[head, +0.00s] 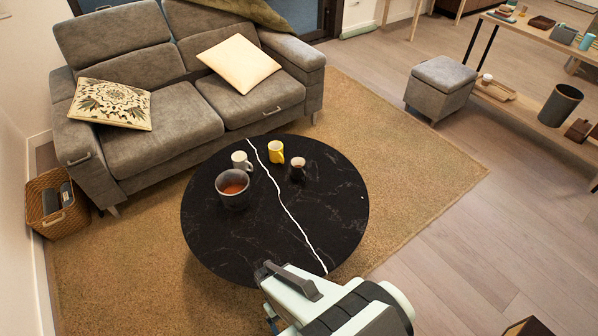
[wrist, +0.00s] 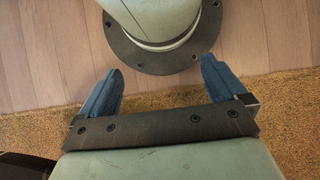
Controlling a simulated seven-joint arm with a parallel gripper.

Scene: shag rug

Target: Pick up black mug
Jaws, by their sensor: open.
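A small black mug (head: 297,169) stands on the round black table (head: 245,255), right of the white vein in the tabletop. It is behind the table's middle and close to a yellow mug (head: 276,151). My gripper (wrist: 160,75) shows in the wrist view with its two blue fingers spread wide and nothing between them. Wooden floor, rug and my own base lie beyond the fingers there. In the head view my arm is at the bottom, by the table's front edge, well apart from the black mug; its fingers are mostly hidden there.
A white mug (head: 241,160) and a larger dark pot (head: 233,189) with reddish-brown contents stand left of the black mug. A grey sofa (head: 180,100) is behind the table. The table's front and right parts are clear. A grey ottoman (head: 440,85) stands farther right.

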